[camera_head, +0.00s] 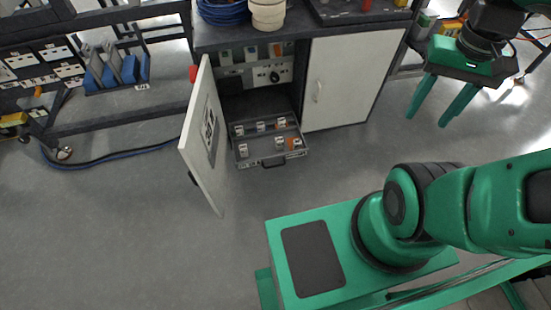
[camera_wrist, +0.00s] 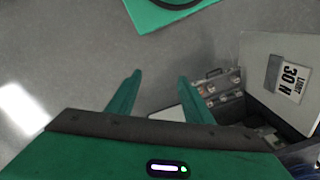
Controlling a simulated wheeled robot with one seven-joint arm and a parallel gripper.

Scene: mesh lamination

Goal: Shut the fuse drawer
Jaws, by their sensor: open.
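The fuse drawer (camera_head: 250,163) is pulled out of the lower part of a dark cabinet and holds several small fuse-like pieces, some white and some orange. A dark handle (camera_head: 272,163) sits on its front. My gripper (camera_head: 428,117) is open and empty, fingers pointing down, to the right of the cabinet and apart from the drawer. In the wrist view my gripper (camera_wrist: 160,76) shows two green fingers spread apart. There the drawer (camera_wrist: 212,83) lies just beyond the right finger, with part of it hidden.
The cabinet's left door (camera_head: 203,135) stands open beside the drawer; its label shows in the wrist view (camera_wrist: 290,80). The right door (camera_head: 350,80) is shut. A blue cable coil (camera_head: 222,10) lies on top. A rack (camera_head: 100,115) stands left. Floor before the drawer is clear.

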